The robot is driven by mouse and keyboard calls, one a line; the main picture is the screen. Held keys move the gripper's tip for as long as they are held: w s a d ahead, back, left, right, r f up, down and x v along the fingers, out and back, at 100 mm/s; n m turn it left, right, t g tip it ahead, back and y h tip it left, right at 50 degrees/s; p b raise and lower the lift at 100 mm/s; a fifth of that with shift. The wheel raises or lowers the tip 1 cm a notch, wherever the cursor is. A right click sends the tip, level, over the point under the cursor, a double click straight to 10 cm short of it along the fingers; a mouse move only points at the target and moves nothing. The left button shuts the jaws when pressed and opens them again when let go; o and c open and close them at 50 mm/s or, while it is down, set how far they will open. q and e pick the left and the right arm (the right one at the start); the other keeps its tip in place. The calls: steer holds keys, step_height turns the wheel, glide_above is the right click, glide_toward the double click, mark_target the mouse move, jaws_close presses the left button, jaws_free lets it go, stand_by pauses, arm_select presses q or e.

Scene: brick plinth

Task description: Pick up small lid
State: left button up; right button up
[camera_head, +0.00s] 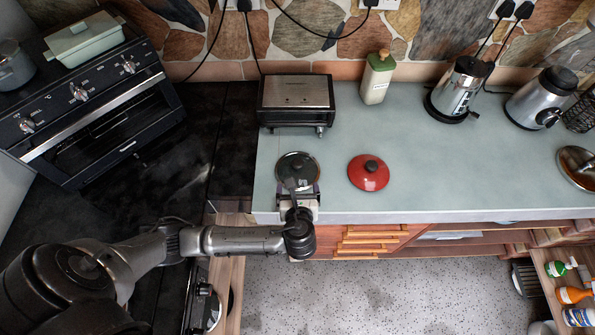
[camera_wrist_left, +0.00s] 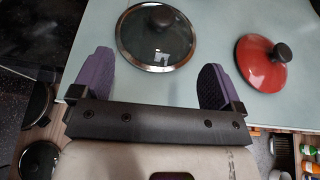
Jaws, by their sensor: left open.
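Two lids lie on the grey-green counter. One is a round glass lid (camera_head: 297,166) with a metal rim and dark knob; it also shows in the left wrist view (camera_wrist_left: 157,45). The other is a red lid (camera_head: 368,174) with a black knob, to its right; it also shows in the left wrist view (camera_wrist_left: 262,70), looking somewhat smaller there. My left gripper (camera_head: 299,188) is open and empty at the near side of the glass lid, partly covering its near edge in the head view. In the left wrist view its purple fingers (camera_wrist_left: 157,78) stand apart, with the glass lid beyond them. My right gripper is not in view.
A black and silver toaster-like appliance (camera_head: 297,98) stands behind the glass lid. A green-topped bottle (camera_head: 377,78), a kettle (camera_head: 458,88) and a grinder-like appliance (camera_head: 542,98) stand along the back. An oven (camera_head: 95,105) is at left.

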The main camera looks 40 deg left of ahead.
mark_target(298, 167)
arm_select(q)
steer(key=x, duration=1.3)
steer(key=shift+w+d, duration=0.1)
steer(key=shift+d, duration=0.05)
